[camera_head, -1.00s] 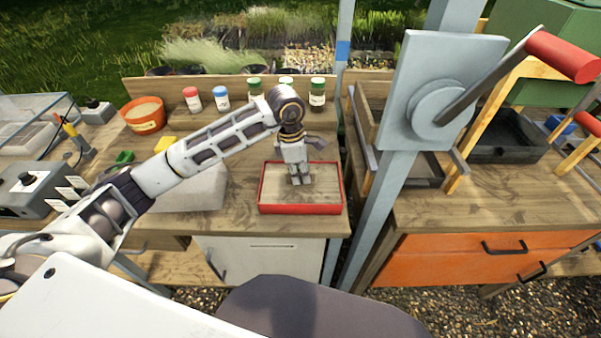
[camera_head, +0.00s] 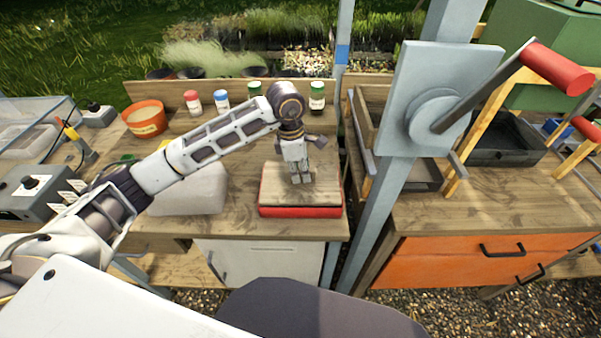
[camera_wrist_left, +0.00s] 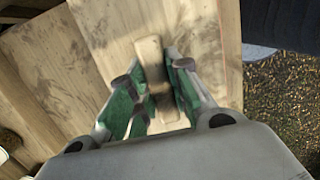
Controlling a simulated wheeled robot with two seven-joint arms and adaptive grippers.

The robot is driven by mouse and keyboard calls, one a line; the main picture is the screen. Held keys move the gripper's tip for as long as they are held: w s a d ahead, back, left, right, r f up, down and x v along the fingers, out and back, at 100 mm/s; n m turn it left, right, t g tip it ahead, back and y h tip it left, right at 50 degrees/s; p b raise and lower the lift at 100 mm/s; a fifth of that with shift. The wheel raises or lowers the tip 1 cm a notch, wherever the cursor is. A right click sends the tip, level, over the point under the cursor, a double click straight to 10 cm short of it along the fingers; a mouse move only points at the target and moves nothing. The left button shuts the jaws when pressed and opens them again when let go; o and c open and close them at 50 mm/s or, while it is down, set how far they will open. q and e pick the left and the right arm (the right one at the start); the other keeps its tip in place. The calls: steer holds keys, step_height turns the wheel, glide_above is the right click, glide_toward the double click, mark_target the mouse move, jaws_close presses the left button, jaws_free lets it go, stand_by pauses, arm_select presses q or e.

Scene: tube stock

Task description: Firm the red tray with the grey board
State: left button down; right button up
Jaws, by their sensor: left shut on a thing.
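The red tray (camera_head: 299,212) stands on the wooden bench; its front wall shows, and its other rims are mostly hidden by the board. The grey board (camera_head: 273,187), looking wood-brown here, lies flat over the tray, at or a little above rim height. In the left wrist view the board (camera_wrist_left: 205,30) fills the upper middle, with a pale block handle (camera_wrist_left: 149,52) on it. My left gripper (camera_head: 301,180) points down over the board's middle. Its green fingers (camera_wrist_left: 155,92) are closed around the handle. My right gripper is not in view.
A pale block (camera_head: 190,190) lies left of the tray under my left arm. Jars (camera_head: 317,97) and an orange pot (camera_head: 145,118) stand at the back. A grey post (camera_head: 385,190) with a red-handled crank (camera_head: 555,65) rises to the right. Bare bench lies around the tray.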

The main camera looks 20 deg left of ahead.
arm_select(q)
steer(key=shift+r, duration=0.5)
steer(key=shift+r+p, duration=0.55)
steer(key=shift+r, duration=0.2)
steer(key=shift+r+p, duration=0.6)
steer(key=shift+r, duration=0.75)
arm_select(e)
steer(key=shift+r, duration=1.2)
arm_select(q)
steer(key=shift+r, duration=0.15)
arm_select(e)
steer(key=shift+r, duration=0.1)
arm_select(q)
steer(key=shift+s+f, duration=0.1)
steer(key=shift+f, duration=0.1)
